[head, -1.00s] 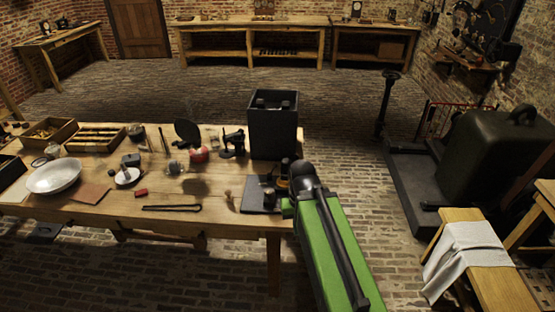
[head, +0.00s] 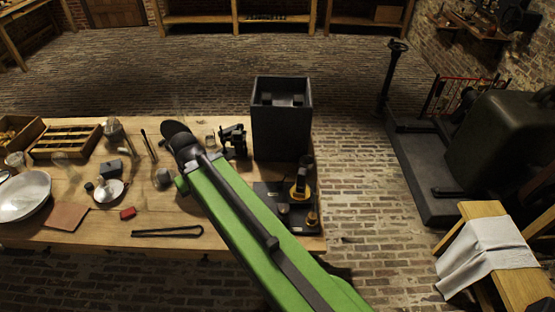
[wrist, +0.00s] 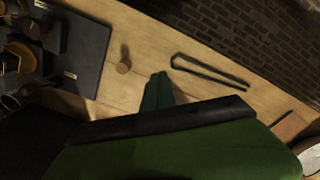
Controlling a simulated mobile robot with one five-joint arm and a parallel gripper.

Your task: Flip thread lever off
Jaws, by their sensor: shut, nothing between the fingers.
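A dark board (head: 266,189) lies at the table's right end, with a black upright fitting with a yellow-amber part (head: 300,190) and small brass-coloured knobs on it. The board also shows at the upper left of the wrist view (wrist: 85,42), with small pale labels. Its fittings are cut off at the left edge there, and I cannot tell which is the thread lever. My gripper (wrist: 158,78) shows as green fingers, shut and empty, over the table to one side of the board and apart from it. In the head view my arm mostly hides it.
A tall dark open box (head: 280,130) stands behind the board. A small wooden knob (wrist: 124,67) stands on the table between board and gripper. Black tongs (head: 167,232) lie near the front edge. A red block (head: 128,213), a metal dish (head: 108,192) and a white bowl (head: 22,196) are further left.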

